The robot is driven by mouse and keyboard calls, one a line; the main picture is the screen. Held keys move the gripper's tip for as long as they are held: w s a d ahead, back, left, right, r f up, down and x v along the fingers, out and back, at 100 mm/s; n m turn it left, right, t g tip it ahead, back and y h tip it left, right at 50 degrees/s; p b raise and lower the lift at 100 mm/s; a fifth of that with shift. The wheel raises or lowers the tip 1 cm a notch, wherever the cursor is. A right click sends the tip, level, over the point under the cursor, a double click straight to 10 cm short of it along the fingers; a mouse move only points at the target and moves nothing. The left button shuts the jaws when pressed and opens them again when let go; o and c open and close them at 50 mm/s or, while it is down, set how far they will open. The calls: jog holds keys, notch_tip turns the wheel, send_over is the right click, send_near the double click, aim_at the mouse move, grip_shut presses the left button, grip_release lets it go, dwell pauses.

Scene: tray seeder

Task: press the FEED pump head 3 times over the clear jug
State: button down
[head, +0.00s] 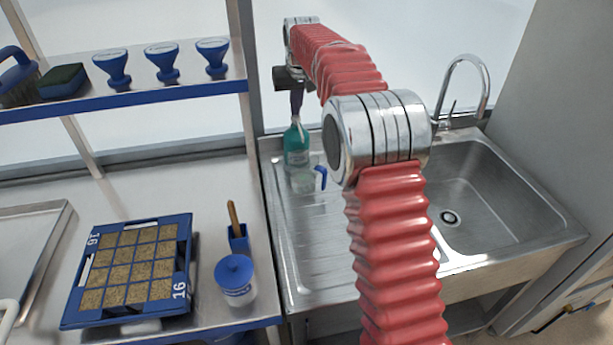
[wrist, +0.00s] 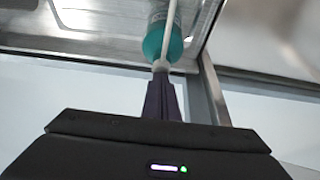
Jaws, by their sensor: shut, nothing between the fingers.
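The teal pump bottle (head: 296,158) stands upright on the sink's drainboard, with a white label on its front. The clear jug (head: 303,182) with a blue handle stands directly in front of it. My gripper (head: 296,112) points down over the bottle's top with its dark purple fingers shut and empty. In the wrist view the fingertips (wrist: 161,74) meet the pump top, in line with the teal bottle (wrist: 161,42); I cannot tell whether they touch it. The pump head is mostly hidden by the fingers. The jug is not clear in the wrist view.
The sink basin (head: 480,195) with its tap (head: 463,88) lies right of my arm. On the left bench are a seed tray (head: 186,262), a blue-lidded tub (head: 236,283) and a blue holder (head: 238,238). A shelf (head: 150,93) with blue-handled tools hangs above.

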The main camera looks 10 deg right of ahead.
jog(key=shift+f, duration=0.15)
jog(key=shift+r, duration=1.05)
jog(key=shift+f, duration=1)
dwell(0.4)
jog(key=shift+r, duration=1)
notch_tip(320, 180, up, 6)
dwell(0.9)
